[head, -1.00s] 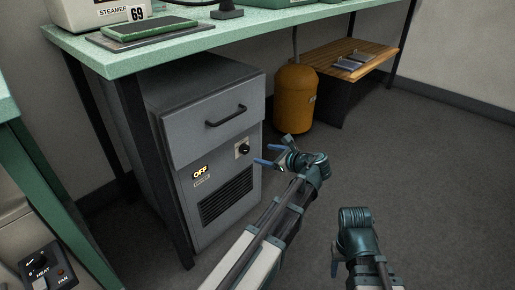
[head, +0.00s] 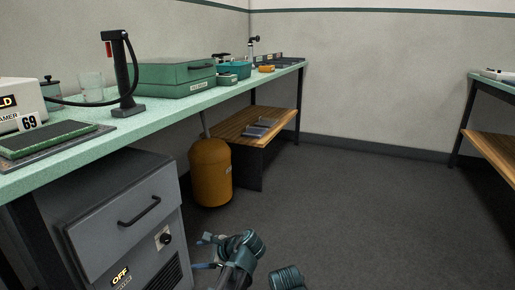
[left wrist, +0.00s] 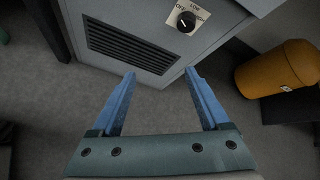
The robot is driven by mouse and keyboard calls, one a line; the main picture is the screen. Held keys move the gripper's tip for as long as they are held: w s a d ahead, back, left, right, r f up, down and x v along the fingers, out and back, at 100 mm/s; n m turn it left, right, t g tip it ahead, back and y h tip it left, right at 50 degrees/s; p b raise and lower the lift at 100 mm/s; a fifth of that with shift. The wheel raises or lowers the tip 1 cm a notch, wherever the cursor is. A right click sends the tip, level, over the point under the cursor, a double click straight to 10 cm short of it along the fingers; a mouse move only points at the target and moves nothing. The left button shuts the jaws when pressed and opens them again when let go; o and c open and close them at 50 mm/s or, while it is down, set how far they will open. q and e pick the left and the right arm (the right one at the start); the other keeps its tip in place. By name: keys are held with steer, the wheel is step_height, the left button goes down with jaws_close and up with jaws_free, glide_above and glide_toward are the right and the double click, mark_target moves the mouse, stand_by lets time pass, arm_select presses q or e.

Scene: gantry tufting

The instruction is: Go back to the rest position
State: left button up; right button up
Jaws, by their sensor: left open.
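My left gripper (head: 201,252) is at the bottom of the head view, in front of the grey cabinet and apart from the knob. In the left wrist view its two blue fingers (left wrist: 160,78) are spread wide with nothing between them. The knob also shows in the left wrist view (left wrist: 186,21), above the fingers. A teal part of my right arm (head: 287,279) shows at the bottom edge; its fingers are out of view.
The green bench (head: 160,107) runs along the left wall with a green case (head: 176,80) and a black stand (head: 122,70) on it. An orange tank (head: 211,172) and a wooden shelf (head: 257,122) are below. The grey floor (head: 370,215) is clear at right.

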arm_select(q)
steer(key=s+d+r+n+g+h+p, duration=0.2)
steer(key=s+d+r+n+h+p, duration=0.15)
steer(key=s+d+n+p, duration=0.4)
steer(key=s+d+r+n+g+h+p, duration=0.25)
steer(key=s+d+n+h+p, duration=0.25)
steer(key=s+d, duration=0.5)
step_height(320, 180, up, 35)
steer(key=s+a+p, duration=0.1)
steer(key=a+p, duration=0.1)
steer(key=p, duration=3.4)
steer(key=shift+s+r, duration=0.2)
steer(key=shift+s, duration=0.05)
arm_select(e)
step_height(320, 180, up, 51)
steer(key=shift+f, duration=0.15)
steer(key=shift+s, duration=0.1)
